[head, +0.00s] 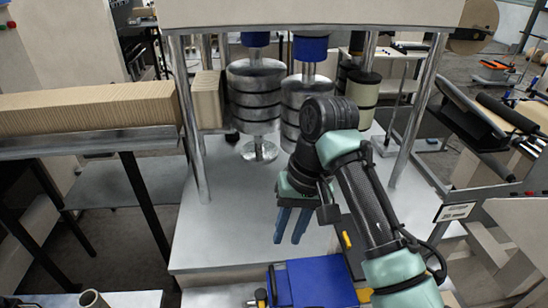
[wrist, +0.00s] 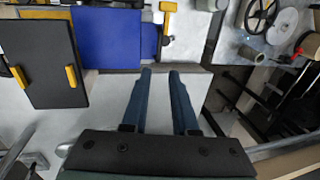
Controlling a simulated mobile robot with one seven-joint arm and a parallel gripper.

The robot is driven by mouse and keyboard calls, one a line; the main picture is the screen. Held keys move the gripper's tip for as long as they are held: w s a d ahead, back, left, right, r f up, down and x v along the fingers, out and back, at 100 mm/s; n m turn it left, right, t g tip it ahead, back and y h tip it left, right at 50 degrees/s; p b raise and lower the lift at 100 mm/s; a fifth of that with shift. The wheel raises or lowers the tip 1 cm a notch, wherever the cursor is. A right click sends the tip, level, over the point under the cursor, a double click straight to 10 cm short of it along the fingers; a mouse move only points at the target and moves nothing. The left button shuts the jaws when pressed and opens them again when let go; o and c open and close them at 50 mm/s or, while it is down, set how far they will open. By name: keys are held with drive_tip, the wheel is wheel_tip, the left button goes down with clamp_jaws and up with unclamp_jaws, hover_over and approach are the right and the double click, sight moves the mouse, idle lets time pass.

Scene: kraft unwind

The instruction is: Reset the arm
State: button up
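My arm reaches in from the lower right of the head view and bends at a dark elbow in front of the metal rollers. My gripper (head: 290,240) hangs below it with its blue fingers pointing down, above the pale machine platform (head: 225,235). In the wrist view my gripper (wrist: 160,74) shows two parallel blue fingers with a gap between them. The gap is empty and the gripper is open. Nothing is held.
Metal rollers (head: 255,95) stand behind my arm, between steel posts (head: 192,125). A blue panel (head: 315,283) lies in front of the platform. A stack of brown material (head: 85,105) lies on the left table. The platform's left part is clear.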

drive_tip(key=w+a+r+n+t+y+b, duration=0.2)
drive_tip(key=w+a+r+t, duration=0.75)
drive_tip(key=a, duration=0.35)
wheel_tip(320, 180, up, 12)
drive_tip(key=s+a+t+y+b, duration=0.2)
drive_tip(key=t, duration=0.4)
drive_tip(key=s+d+r+t+h, duration=0.2)
drive_tip(key=s+d+r+t, duration=0.1)
drive_tip(key=s+r+t, duration=0.1)
drive_tip(key=s+d+r+m+t+h+b, duration=0.1)
drive_tip(key=s+d+r+t+h, duration=0.1)
drive_tip(key=s+r, duration=0.5)
drive_tip(key=s+d+r+m+t+h, duration=0.1)
drive_tip(key=s+d+r+t, duration=0.3)
drive_tip(key=s, duration=0.4)
drive_tip(key=shift+d+r+t+h+b, duration=0.15)
drive_tip(key=shift+r+t+h+b, duration=0.15)
drive_tip(key=shift+r+t+h, duration=0.5)
drive_tip(key=shift+r, duration=0.1)
